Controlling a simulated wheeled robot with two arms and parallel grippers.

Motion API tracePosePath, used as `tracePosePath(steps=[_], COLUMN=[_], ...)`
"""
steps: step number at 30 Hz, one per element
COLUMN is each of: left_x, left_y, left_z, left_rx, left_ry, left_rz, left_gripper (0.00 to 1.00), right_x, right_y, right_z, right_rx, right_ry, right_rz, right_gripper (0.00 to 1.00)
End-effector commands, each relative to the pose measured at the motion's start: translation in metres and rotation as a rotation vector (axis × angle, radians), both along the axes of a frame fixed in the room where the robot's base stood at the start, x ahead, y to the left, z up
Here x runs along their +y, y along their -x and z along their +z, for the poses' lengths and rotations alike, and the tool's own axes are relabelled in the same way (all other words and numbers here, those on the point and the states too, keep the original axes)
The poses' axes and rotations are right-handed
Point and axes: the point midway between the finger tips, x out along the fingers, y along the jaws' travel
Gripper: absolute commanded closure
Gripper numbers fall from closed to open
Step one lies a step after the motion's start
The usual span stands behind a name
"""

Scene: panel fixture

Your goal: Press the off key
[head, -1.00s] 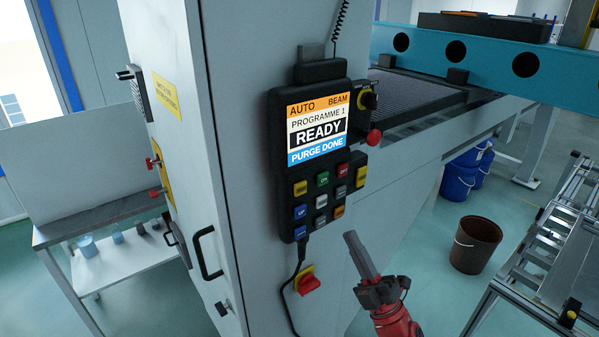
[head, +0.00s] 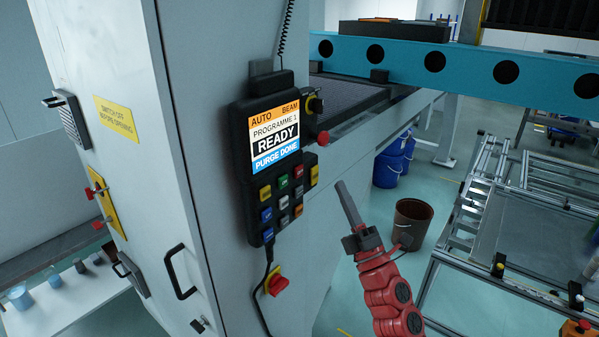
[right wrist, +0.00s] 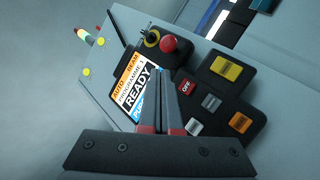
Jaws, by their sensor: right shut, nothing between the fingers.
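The off key (right wrist: 186,87) is a small red key lettered OFF on the black pendant in the right wrist view. In the head view it is the red key (head: 298,172) at the top right of the keypad, below the screen. The pendant (head: 238,150) hangs on the grey machine column. My right gripper (head: 341,184) is shut and empty, its fingers pointing up, to the right of the keypad and apart from it. In the right wrist view its fingertips (right wrist: 164,75) overlap the screen's edge, left of the off key. My left gripper is not in view.
A red mushroom button (head: 323,137) and a yellow-ringed selector (head: 314,104) sit beside the screen. A yellow key (head: 314,176) stands at the keypad's right edge. A red rotary switch (head: 276,283) is below on the column. A cable hangs under the pendant.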

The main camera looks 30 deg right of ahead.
Motion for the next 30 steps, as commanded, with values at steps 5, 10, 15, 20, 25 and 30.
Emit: tracePosePath(steps=[5,10,15,20,25,30], left_x=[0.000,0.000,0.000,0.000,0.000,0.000], left_y=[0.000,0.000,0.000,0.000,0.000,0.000], left_z=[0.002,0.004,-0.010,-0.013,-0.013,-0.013], left_rx=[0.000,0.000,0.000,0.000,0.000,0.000], left_ry=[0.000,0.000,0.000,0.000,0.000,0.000], left_rz=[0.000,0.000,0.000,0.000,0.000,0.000], left_gripper=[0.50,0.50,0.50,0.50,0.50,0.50], right_x=[0.010,0.020,0.027,0.030,0.030,0.030], right_y=[-0.024,-0.046,-0.062,-0.069,-0.071,-0.071], right_z=[0.001,0.001,-0.002,-0.001,0.000,0.000], right_rx=[-0.002,-0.001,-0.002,0.000,0.000,0.000], right_ry=[-0.001,-0.002,0.003,0.002,0.001,0.000], right_rz=[0.004,0.004,0.005,0.002,0.001,0.001], right_gripper=[1.00,1.00,1.00,1.00,1.00,1.00])
